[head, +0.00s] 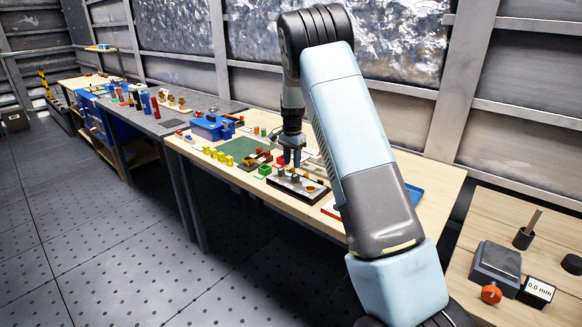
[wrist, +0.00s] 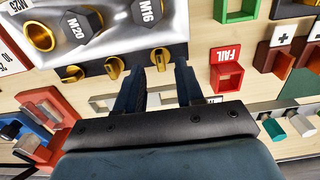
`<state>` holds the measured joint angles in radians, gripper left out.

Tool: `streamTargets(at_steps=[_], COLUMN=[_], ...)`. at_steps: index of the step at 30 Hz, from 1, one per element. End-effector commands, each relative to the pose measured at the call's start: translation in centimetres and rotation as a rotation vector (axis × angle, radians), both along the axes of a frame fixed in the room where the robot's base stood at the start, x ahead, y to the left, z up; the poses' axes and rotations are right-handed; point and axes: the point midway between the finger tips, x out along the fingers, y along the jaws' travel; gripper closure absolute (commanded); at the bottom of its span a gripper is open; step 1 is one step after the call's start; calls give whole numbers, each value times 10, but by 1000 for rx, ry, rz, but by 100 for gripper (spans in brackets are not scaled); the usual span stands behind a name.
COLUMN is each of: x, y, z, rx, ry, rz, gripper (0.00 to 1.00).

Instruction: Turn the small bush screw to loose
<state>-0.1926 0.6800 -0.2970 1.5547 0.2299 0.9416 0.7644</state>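A shiny metal block (wrist: 105,40) holds a brass bush (wrist: 39,37) and two dark hex heads, labelled M20 (wrist: 82,23) and M16 (wrist: 147,11). Three small brass screws with flat grips stand along its edge: left (wrist: 73,73), middle (wrist: 113,67) and right (wrist: 160,58), the last closest to M16. My gripper (wrist: 159,68) is open, its two fingertips on either side of the right screw with a gap showing. I cannot tell their height over it. In the head view my gripper (head: 291,163) points down over the block (head: 297,188).
A red FAIL bin (wrist: 227,76) and a green bin (wrist: 236,10) lie to the right of the block. A red part (wrist: 42,108) is at the left. Blue box (head: 212,127), green mat (head: 226,148) and yellow parts (head: 222,158) crowd the table's left side.

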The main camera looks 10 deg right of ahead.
Motion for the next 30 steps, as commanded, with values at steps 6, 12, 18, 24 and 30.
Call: streamTargets(at_steps=[6, 12, 18, 24, 30], x=[0, 0, 0, 0, 0], y=[0, 0, 0, 0, 0], z=[-23, -28, -28, -28, -28], rx=[0, 0, 0, 0, 0], ry=[0, 0, 0, 0, 0], rz=[0, 1, 1, 1, 0], gripper=[63, 63, 63, 82, 100])
